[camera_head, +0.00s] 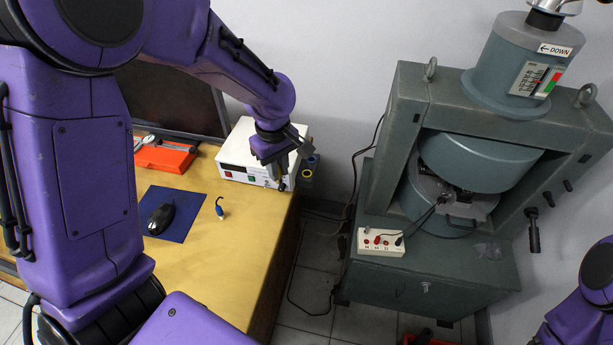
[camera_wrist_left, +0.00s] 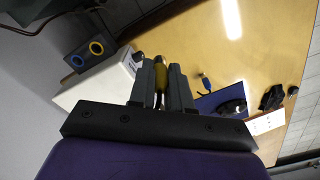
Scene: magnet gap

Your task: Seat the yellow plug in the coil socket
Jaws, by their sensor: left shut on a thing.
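My left gripper (camera_head: 281,185) hangs beside the front right corner of the white box. In the left wrist view the left gripper (camera_wrist_left: 162,75) is shut on the yellow plug (camera_wrist_left: 160,78), which sits between its fingers. A grey socket block (camera_head: 309,172) with a blue ring and a yellow ring stands just right of the white box. In the left wrist view the block's yellow ring (camera_wrist_left: 97,48) and blue ring (camera_wrist_left: 77,60) are apart from the plug, up and to the left of it. My right gripper is not in view.
The white box (camera_head: 233,153) stands at the table's back right. A blue plug (camera_head: 220,208) is on the wooden table (camera_head: 222,270), near a mouse (camera_head: 160,219) on a blue mat. A large grey magnet (camera_head: 395,130) stands right, with a small terminal box (camera_head: 380,243) on its base.

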